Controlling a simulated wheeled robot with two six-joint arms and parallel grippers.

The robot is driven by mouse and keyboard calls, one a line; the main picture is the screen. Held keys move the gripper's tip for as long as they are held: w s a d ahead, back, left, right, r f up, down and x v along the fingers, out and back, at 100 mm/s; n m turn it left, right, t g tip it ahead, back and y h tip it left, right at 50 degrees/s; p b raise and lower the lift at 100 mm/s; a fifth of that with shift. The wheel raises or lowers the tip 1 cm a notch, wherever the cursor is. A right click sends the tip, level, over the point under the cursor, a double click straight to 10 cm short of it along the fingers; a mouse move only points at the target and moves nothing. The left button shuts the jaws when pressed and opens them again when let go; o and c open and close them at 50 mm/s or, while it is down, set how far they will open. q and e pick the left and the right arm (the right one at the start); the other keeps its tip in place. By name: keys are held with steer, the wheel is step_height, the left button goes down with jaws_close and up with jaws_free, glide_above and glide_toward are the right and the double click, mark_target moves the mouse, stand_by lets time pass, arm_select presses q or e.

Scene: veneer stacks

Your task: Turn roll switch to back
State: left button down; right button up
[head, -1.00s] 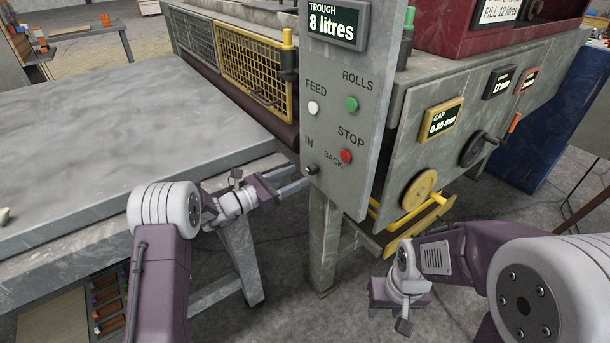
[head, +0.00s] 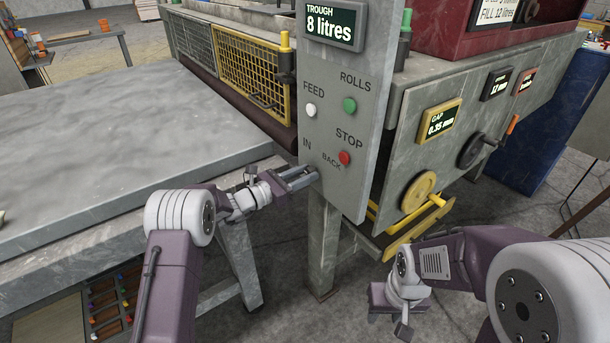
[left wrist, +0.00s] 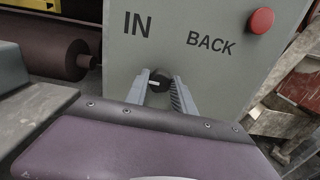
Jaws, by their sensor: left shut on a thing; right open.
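The roll switch (left wrist: 160,79) is a small black knob with a light pointer mark, low on the grey control panel (head: 340,110), below the words IN and BACK. In the left wrist view it sits between the two fingers of my left gripper (left wrist: 161,92), which is shut on it. In the head view my left gripper (head: 301,178) reaches the panel's lower left corner and hides the knob. Which word the pointer faces is too small to tell. My right gripper (head: 385,308) hangs at the lower right, away from the panel, open, its fingertips hidden.
A red STOP button (head: 344,158), a green ROLLS button (head: 350,105) and a white FEED button (head: 311,110) are on the same panel. A yellow handwheel (head: 419,191) is to its right. A large grey table (head: 130,130) lies to the left.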

arm_select(q)
steer(key=shift+f+m+b, duration=0.15)
steer(key=shift+m+b, duration=6.85)
steer(key=shift+b, duration=3.25)
steer(key=c, duration=1.1)
jaws_free()
steer(key=shift+o, duration=0.2)
steer(key=shift+s+a, duration=0.1)
